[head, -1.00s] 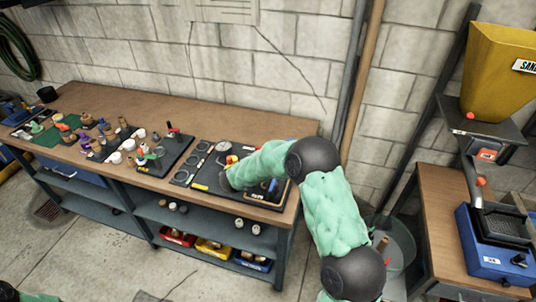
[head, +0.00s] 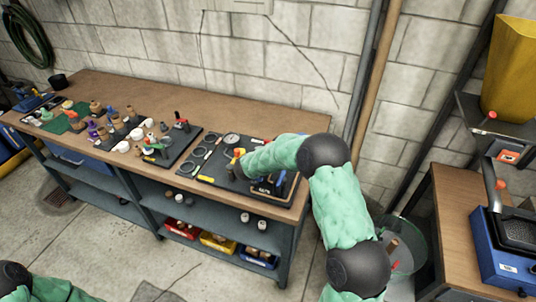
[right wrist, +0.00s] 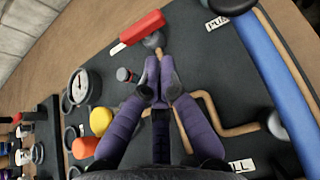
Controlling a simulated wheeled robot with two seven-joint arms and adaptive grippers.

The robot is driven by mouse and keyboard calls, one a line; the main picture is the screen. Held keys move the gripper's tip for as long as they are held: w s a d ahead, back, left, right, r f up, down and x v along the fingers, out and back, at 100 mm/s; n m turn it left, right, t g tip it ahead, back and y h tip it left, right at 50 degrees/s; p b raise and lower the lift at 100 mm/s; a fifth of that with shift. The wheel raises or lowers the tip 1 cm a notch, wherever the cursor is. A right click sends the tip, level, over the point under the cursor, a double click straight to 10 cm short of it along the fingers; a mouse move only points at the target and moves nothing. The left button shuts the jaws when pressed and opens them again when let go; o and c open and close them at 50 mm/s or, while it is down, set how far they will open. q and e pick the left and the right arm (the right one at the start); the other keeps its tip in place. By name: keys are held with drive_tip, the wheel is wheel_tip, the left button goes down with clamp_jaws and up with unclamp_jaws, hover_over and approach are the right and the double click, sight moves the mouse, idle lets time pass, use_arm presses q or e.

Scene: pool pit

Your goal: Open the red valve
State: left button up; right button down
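The red valve handle (right wrist: 143,27) is a red lever with a pale tip on a round grey hub, mounted on a dark panel (right wrist: 215,65). It lies just beyond my right gripper (right wrist: 160,74) in the right wrist view. The purple fingers converge, with their tips almost together, beside the hub and over a tan pipe (right wrist: 215,130). I see nothing held between them, and the handle is clear of the tips. In the head view my right arm covers part of this panel (head: 208,182) on the bench. My left gripper is out of view.
A gauge (right wrist: 78,87), a yellow knob (right wrist: 100,121), an orange knob (right wrist: 84,147) and a blue bar (right wrist: 262,65) surround the fingers. Another panel (head: 165,165) with a red handle (head: 181,117) lies to the left on the wooden bench (head: 135,95). The bench's back strip is clear.

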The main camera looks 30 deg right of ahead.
drive_tip(key=b+x, duration=0.1)
drive_tip(key=x, duration=0.6)
drive_tip(key=shift+f, duration=0.1)
